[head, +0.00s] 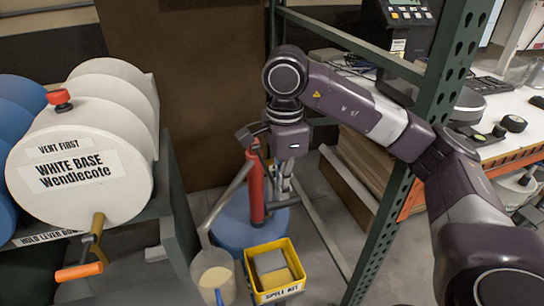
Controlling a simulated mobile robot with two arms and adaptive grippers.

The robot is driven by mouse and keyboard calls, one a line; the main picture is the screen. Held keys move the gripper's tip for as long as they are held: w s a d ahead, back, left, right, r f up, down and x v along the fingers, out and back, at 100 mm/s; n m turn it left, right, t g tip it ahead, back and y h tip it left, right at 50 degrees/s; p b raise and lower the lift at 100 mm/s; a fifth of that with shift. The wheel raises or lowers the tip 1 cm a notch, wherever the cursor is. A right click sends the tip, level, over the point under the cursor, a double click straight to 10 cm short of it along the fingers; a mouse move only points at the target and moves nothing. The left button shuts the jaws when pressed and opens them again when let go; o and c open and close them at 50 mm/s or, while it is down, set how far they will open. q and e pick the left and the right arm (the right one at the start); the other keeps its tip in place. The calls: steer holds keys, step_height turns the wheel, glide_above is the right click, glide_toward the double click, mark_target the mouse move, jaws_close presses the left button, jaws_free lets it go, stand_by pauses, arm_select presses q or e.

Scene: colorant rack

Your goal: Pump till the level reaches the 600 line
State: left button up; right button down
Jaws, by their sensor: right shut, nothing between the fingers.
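A red hand pump (256,188) stands upright on a blue drum (238,231) on the floor. Its dark handle (246,134) is at the top, and a pale spout runs down to the left. A clear jug (213,269) with cream liquid in its lower part stands below the spout. Its level lines are too small to read, so I cannot make out the 600 line. My right gripper (284,184) points down just right of the pump, shut and empty. I cannot tell whether it touches the pump. My left gripper is not in view.
A yellow bin (282,293) stands right of the jug. White drums (84,160) lie on a rack at left, with an orange-handled tap (79,271) sticking out. A green shelf post (425,130) and a white bench (515,120) are at right.

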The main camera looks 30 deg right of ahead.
step_height(320, 180, up, 8)
steer(key=p, duration=0.6)
steer(key=shift+f, duration=0.2)
